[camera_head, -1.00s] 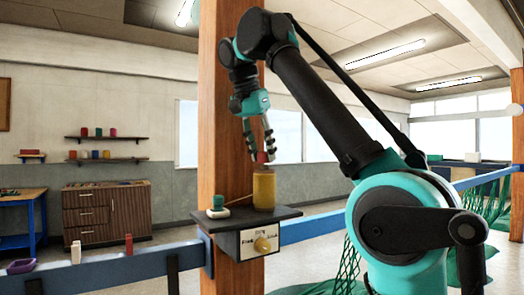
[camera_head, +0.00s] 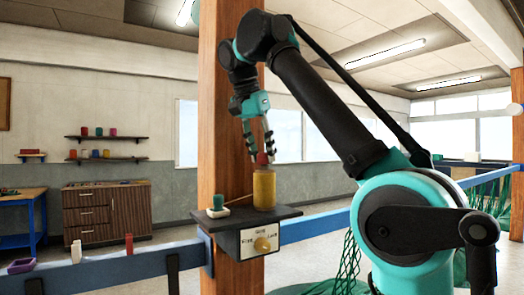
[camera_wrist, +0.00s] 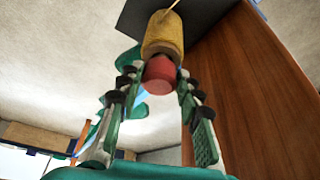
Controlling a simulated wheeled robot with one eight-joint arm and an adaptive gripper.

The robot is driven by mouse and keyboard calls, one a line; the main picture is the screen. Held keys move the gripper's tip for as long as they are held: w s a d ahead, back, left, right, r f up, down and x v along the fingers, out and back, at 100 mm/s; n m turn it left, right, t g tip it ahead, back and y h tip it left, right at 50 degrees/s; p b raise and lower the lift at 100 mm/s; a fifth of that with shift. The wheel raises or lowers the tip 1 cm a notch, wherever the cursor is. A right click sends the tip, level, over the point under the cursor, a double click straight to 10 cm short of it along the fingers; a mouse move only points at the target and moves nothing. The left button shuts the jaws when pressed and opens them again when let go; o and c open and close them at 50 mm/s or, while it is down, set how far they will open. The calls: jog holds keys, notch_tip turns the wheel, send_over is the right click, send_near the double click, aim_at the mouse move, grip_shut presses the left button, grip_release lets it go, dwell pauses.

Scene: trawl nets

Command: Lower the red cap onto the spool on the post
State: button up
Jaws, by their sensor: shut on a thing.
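The red cap (camera_head: 262,158) is held between the fingertips of my gripper (camera_head: 261,152), just above the yellow spool (camera_head: 264,190). The spool stands upright on a dark shelf (camera_head: 240,220) fixed to the brown wooden post (camera_head: 235,110). In the wrist view the red cap (camera_wrist: 159,75) sits between the fingers, in front of the yellow spool (camera_wrist: 163,35). The cap hides part of the spool's near end. I cannot tell whether the cap touches the spool.
A green-topped white piece (camera_head: 218,207) stands on the shelf left of the spool. Below the shelf edge is a panel with a yellow knob (camera_head: 262,245). A blue rail (camera_head: 120,268) runs past the post, carrying a white (camera_head: 76,252) and a red (camera_head: 129,244) piece.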

jog(key=shift+f, duration=0.45)
jog(key=o, duration=1.1)
jog(key=shift+c, duration=0.2)
jog(key=shift+r, duration=0.1)
jog(key=s+a+r, duration=0.4)
jog(key=s+a, duration=0.3)
jog(key=s, duration=0.4)
jog(key=shift+s+a+r, duration=0.2)
jog(key=shift+s+a, duration=0.1)
jog(key=shift+a, duration=0.1)
